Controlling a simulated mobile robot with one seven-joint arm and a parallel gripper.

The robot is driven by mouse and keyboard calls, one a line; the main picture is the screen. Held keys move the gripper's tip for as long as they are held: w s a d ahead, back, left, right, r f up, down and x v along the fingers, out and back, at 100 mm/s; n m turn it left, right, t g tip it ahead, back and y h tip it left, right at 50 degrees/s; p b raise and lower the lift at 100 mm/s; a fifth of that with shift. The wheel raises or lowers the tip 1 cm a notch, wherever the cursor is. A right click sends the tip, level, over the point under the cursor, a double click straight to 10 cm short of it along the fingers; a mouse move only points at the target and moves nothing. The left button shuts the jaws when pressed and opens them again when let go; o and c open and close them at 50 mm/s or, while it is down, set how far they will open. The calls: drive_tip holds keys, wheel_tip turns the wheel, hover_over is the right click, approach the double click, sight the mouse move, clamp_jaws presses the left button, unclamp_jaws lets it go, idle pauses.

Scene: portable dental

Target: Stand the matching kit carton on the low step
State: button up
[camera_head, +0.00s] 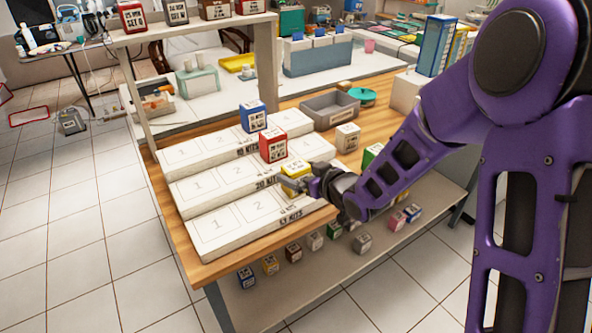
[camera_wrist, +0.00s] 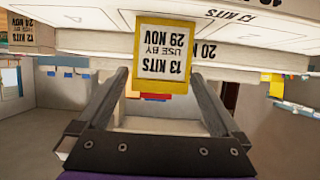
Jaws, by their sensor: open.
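The yellow carton (camera_head: 294,181) is at the right end of the low step (camera_head: 225,223), the front one of three white steps. In the wrist view the yellow carton (camera_wrist: 164,60) shows upside down and reads "13 KITS, USE BY 29 NOV". My gripper (camera_head: 309,187) comes in from the right, with its fingers apart on either side of the carton's near end. I cannot tell whether the fingers touch it, or whether its base rests fully on the step.
A red carton (camera_head: 273,146) stands on the middle step and a blue carton (camera_head: 253,116) on the high step. A pale carton (camera_head: 347,137), a partly hidden green carton (camera_head: 370,156) and a grey tray (camera_head: 328,111) are on the table. Several small cartons lie on the lower shelf (camera_head: 300,275).

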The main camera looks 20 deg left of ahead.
drive_tip(key=p+v, duration=0.1)
drive_tip(key=v, duration=0.9)
